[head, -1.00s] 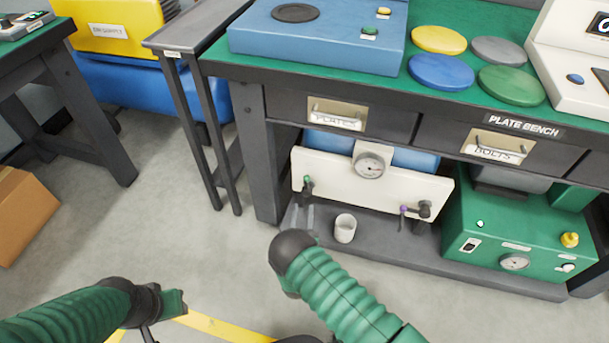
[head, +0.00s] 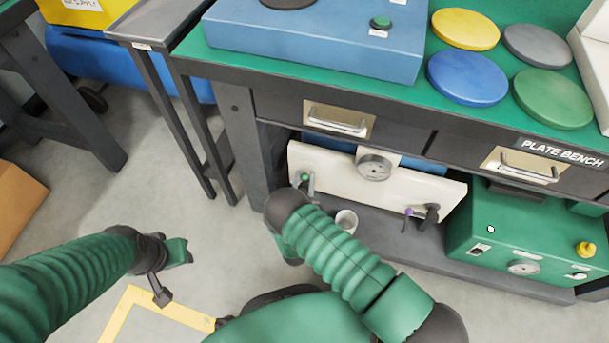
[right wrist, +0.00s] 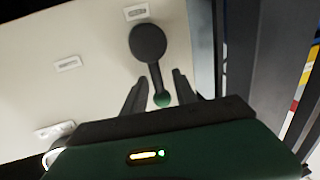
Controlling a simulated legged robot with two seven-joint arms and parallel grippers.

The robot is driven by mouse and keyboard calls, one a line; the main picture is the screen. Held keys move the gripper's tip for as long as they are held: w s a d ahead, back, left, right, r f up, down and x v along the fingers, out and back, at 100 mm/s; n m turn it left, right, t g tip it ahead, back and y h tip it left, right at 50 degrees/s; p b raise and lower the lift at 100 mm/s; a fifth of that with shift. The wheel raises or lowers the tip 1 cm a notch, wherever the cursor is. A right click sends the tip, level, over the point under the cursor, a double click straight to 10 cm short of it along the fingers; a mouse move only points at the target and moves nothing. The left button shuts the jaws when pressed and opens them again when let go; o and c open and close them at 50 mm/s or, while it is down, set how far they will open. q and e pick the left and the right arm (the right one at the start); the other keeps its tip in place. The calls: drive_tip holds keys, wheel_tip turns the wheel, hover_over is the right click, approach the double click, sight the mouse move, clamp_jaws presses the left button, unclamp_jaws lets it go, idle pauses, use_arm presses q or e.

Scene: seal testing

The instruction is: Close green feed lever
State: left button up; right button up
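The green feed lever (right wrist: 160,85) hangs from a round dark pivot on a pale panel in the right wrist view, its green-tipped end pointing down. My right gripper (right wrist: 159,95) is open, with one dark finger on each side of the green tip and visible gaps between. In the head view the green lever (head: 305,179) shows at the panel's left end, just above my right wrist, which hides most of the right gripper. My left gripper (head: 167,272) is low at left over the floor, away from the bench; its finger opening is unclear.
The pale panel (head: 345,177) carries a gauge (head: 374,167) and a purple-marked lever (head: 408,214) at right. A white cup (head: 347,220) stands below, partly behind my arm. A green box (head: 525,235) sits at right. The bench drawers (head: 338,121) overhang the panel.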

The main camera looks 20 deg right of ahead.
drive_tip(key=shift+d, duration=0.1)
clamp_jaws()
drive_tip(key=shift+w+r, duration=0.15)
drive_tip(key=shift+w, duration=0.05)
idle(1.0)
